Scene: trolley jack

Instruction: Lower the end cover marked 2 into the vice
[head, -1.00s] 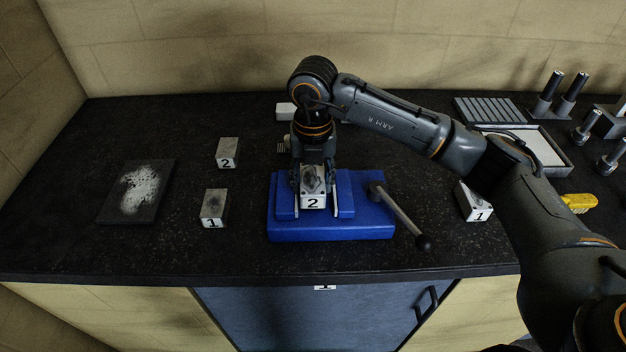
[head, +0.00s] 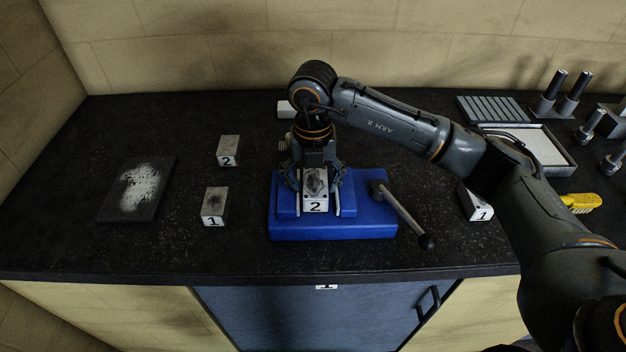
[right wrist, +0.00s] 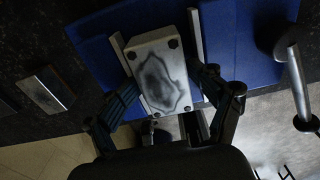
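The end cover marked 2 (head: 315,184) is a grey block with a dark patch on top and a white "2" label on its front. It sits between the jaws of the blue vice (head: 375,222), and it also shows in the right wrist view (right wrist: 160,78) between two pale jaw strips. My right gripper (head: 315,178) is over the vice with its fingers spread to either side of the cover. In the right wrist view the fingers (right wrist: 163,82) look open, with little room beside the cover. How deep the cover sits is hard to tell. My left gripper is not in view.
The vice handle (head: 405,215) sticks out to the right. Blocks marked 2 (head: 228,148) and 1 (head: 214,203) stand left of the vice, near a dark plate (head: 137,190). Another block marked 1 (head: 474,202), a yellow brush (head: 581,202) and a tray (head: 570,166) are on the right.

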